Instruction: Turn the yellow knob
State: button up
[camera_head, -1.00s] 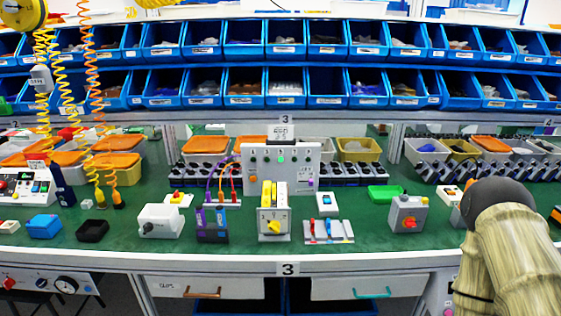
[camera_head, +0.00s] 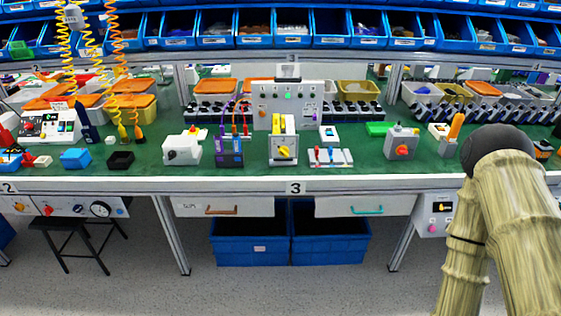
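The yellow knob (camera_head: 284,152) is on the front of a small grey-white switch box (camera_head: 283,138) with yellow parts on top. The box stands upright near the front edge of the green bench, just right of the middle of the view. My arm shows at the lower right, covered in a pale sleeve with a dark rounded joint, well to the right of the knob. My gripper does not show in the view.
A grey box with a red-orange knob (camera_head: 402,151) stands to the right on the green bench (camera_head: 350,177). A white switch box (camera_head: 182,149) and purple blocks (camera_head: 229,151) stand to the left. Drawers and blue bins (camera_head: 250,241) are below.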

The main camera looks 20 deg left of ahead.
aim_at(283, 151)
jog(key=i, duration=0.5)
jog(key=u, duration=1.1)
